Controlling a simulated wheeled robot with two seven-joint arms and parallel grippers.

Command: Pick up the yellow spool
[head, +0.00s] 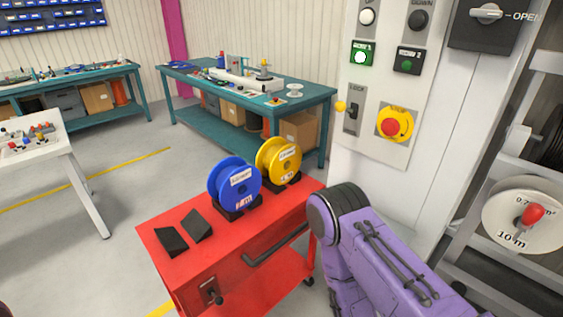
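The yellow spool (278,161) stands upright in a dark cradle near the far right corner of the red cart's top. It has a white label on its face. The blue spool (234,186) stands beside it, to the left and nearer, and slightly overlaps its left side. Part of my purple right arm shows at the lower right, in front of the cart's right end. Its gripper is not visible. My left gripper is not visible either.
The red cart (187,267) has two empty dark cradles on its left. A white control cabinet (378,165) with buttons and a yellow-red emergency stop (394,124) stands right. A shelf holds a white reel (522,215). A teal workbench (319,95) stands behind; floor lies open at left.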

